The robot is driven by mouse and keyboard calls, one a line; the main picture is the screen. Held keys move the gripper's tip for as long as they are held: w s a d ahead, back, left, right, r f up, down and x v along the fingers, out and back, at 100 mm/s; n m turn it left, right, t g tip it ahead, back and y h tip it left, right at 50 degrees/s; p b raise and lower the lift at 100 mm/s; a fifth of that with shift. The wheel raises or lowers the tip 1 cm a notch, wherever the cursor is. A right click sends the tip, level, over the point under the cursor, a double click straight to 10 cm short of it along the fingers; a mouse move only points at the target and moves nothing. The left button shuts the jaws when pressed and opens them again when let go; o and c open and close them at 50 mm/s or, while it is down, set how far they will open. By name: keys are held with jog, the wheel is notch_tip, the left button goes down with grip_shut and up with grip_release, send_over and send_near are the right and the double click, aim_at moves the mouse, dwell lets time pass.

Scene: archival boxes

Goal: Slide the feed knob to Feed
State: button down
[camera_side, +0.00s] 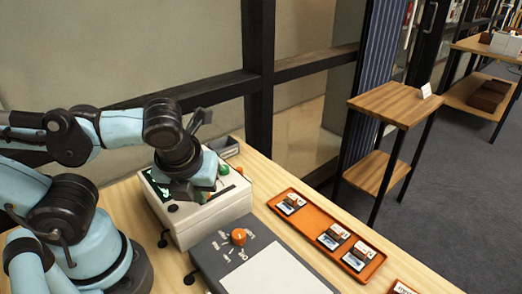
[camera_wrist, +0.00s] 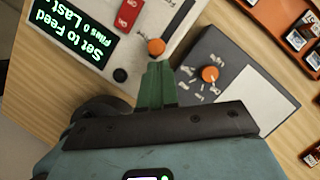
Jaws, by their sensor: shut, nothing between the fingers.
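A white machine (camera_side: 215,215) stands on the wooden table below my gripper; it also shows in the wrist view (camera_wrist: 168,68). On it, an orange knob (camera_wrist: 156,47) sits at the near end of a dark straight slot (camera_wrist: 181,15). Its lit display (camera_wrist: 75,35) reads "Set to Feed", with "Files 0 Last" below. My gripper (camera_wrist: 156,68) is shut and empty, its green fingertips just short of the orange knob; I cannot tell whether they touch it.
A dark grey unit (camera_side: 225,262) with an orange dial knob (camera_side: 239,236) stands close beside the machine. An orange tray (camera_side: 318,224) with several small boxes (camera_side: 332,237) lies to its right. A red switch (camera_wrist: 130,12) is beside the slot. A wooden shelf (camera_side: 396,103) stands behind.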

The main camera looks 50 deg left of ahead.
jog(key=shift+w, duration=0.1)
dwell(0.3)
jog(key=w, duration=0.6)
dwell(0.3)
jog(key=shift+s+d, duration=0.1)
jog(key=s+d+r, duration=0.5)
jog(key=r, duration=0.4)
jog(key=shift+r, duration=0.2)
dwell(0.5)
